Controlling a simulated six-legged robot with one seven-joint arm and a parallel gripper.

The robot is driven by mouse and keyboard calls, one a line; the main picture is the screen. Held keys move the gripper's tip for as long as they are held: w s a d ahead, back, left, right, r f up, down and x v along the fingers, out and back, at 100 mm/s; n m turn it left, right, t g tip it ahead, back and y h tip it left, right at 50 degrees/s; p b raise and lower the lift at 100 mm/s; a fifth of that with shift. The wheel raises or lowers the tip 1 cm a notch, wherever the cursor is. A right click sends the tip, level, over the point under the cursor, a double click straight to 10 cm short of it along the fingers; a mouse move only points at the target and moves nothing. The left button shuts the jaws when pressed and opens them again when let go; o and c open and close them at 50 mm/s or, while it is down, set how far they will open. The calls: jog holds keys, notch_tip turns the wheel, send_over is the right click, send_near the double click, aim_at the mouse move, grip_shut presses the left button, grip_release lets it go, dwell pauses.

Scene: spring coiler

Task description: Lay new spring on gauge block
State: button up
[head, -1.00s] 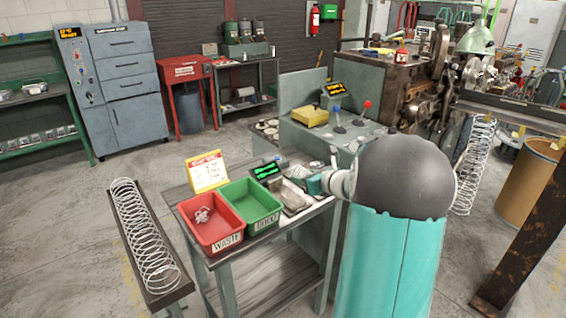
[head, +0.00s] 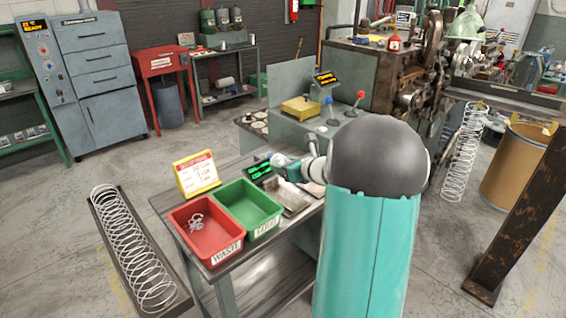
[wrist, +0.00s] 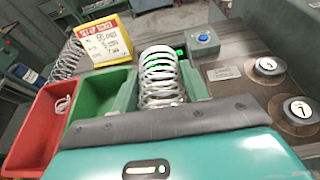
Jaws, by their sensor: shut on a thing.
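A shiny coiled spring (wrist: 160,78) stretches out ahead of my gripper in the wrist view, beside the green bin. Whether the spring touches the block I cannot tell.
A red waste bin (head: 184,247) holding a tangled wire piece and a green bin (head: 264,224) stand left of the block. A yellow sign (head: 196,176) and a green-lit display (head: 259,171) stand behind. A long spring (head: 135,250) lies in a trough at left.

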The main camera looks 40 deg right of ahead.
jog(key=shift+s+f, duration=0.25)
jog(key=shift+f, duration=0.1)
notch_tip(320, 180, down, 3)
jog(key=shift+r, duration=0.1)
jog(key=shift+s+f, duration=0.3)
jog(key=shift+w+f, duration=0.2)
jog(key=shift+f, duration=0.8)
jog(key=shift+s+f, duration=0.15)
jog(key=shift+f, duration=1.3)
